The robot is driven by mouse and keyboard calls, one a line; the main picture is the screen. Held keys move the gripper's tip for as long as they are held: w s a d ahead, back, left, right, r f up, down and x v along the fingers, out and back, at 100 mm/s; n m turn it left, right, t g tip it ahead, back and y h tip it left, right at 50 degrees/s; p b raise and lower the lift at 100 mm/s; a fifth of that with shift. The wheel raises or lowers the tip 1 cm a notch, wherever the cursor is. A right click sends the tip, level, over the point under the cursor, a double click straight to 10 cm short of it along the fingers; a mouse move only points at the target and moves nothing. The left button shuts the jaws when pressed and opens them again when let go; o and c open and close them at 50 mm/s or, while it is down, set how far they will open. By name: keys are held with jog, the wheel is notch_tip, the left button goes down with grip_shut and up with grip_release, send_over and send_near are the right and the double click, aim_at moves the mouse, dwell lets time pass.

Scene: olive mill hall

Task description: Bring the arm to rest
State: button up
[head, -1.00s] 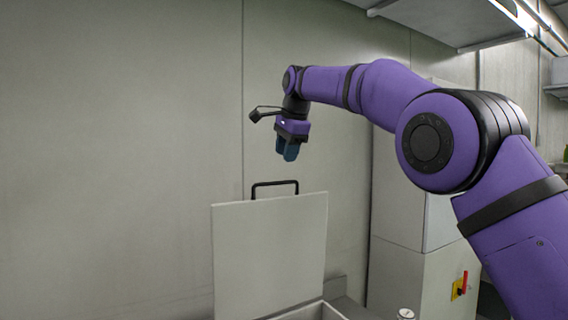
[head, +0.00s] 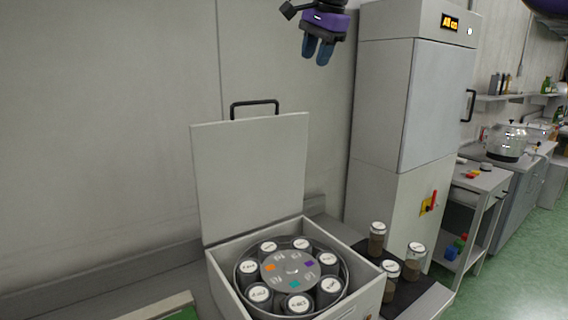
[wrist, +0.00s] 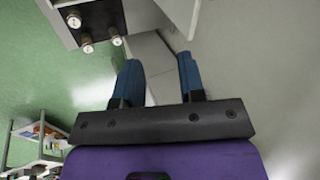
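My gripper (head: 319,49) shows at the top of the head view, purple and black with blue fingers pointing down. It hangs in the air, above and to the right of the raised lid of a grey box. In the wrist view my gripper (wrist: 160,82) has its two blue fingers spread apart with nothing between them. It touches nothing. Most of my arm is out of the head view.
The open box (head: 213,266) holds a round rotor (head: 290,270) with several white-capped jars. Its raised lid (head: 250,175) has a black handle. Jars of brown material (head: 415,262) stand right of it. A tall grey cabinet (head: 405,110) stands behind; green floor (head: 515,265) lies right.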

jog(key=s+d+f+n, duration=0.2)
jog(key=s+d, duration=0.6)
jog(key=s, duration=0.1)
jog(key=s+d+f+n, duration=0.2)
jog(key=s+d+f, duration=0.1)
jog(key=s+d, duration=0.6)
jog(key=s+d+f+n+h, duration=0.1)
jog(key=s+d+f+n, duration=0.1)
jog(key=s+f, duration=0.6)
jog(key=s+d+f+n+t+h, duration=0.1)
jog(key=s+d+f+n, duration=0.2)
jog(key=s+f, duration=0.5)
jog(key=s+d, duration=0.1)
jog(key=s, duration=0.4)
jog(key=shift+s+f, duration=0.2)
jog(key=shift+f, duration=0.05)
jog(key=shift+d, duration=0.1)
